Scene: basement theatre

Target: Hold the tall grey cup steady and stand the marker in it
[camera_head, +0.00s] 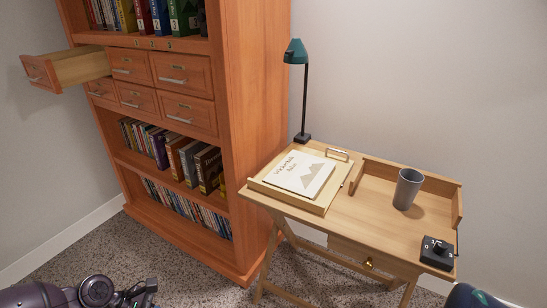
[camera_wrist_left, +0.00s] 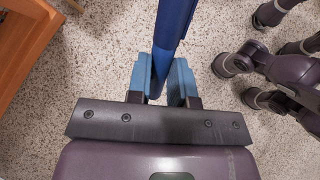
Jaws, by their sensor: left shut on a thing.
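The tall grey cup (camera_head: 407,188) stands upright on the right part of the small wooden desk. Its inside is mostly out of sight, and no gripper touches it. In the left wrist view, my left gripper (camera_wrist_left: 163,76) is shut on a blue marker (camera_wrist_left: 176,22), which points away from the gripper over the speckled floor. The marker's far end is cut off by the frame's top edge. In the head view, parts of my left arm show at the bottom left, far from the cup. My right gripper is not in view.
The wooden desk (camera_head: 335,228) bears a tray (camera_head: 258,185) with a book (camera_head: 299,173), a green lamp (camera_head: 296,52) and a black control box (camera_head: 437,252). A raised rim (camera_head: 410,172) runs behind the cup. A bookcase (camera_head: 251,120) with an open drawer (camera_head: 40,72) stands left.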

